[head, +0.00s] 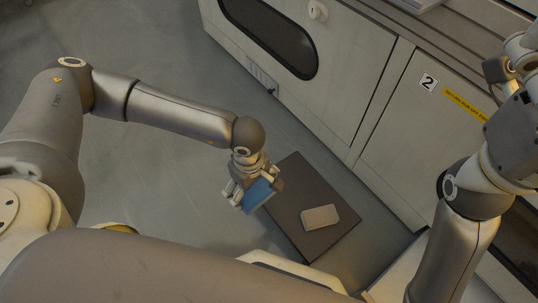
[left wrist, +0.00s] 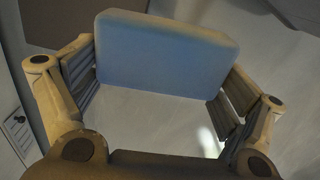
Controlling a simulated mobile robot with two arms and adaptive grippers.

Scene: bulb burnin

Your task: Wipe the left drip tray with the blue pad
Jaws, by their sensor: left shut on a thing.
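The blue pad (head: 259,194) is in my left gripper (head: 250,188), which is shut on it above the near left side of a dark brown board. In the left wrist view the pad (left wrist: 165,55) sits across the two fingers, its broad blue face toward the camera. No drip tray can be made out for certain in either view. My right arm rises at the right edge of the head view, and its gripper end (head: 505,68) is only partly visible, so its jaws cannot be read.
The dark brown board (head: 288,185) has a light grey-beige block (head: 319,217) lying on it. A pale cabinet (head: 330,75) with a dark oval window stands behind, beside a panel labelled 2 (head: 428,82) with a yellow strip. Grey floor (head: 165,180) is clear at the left.

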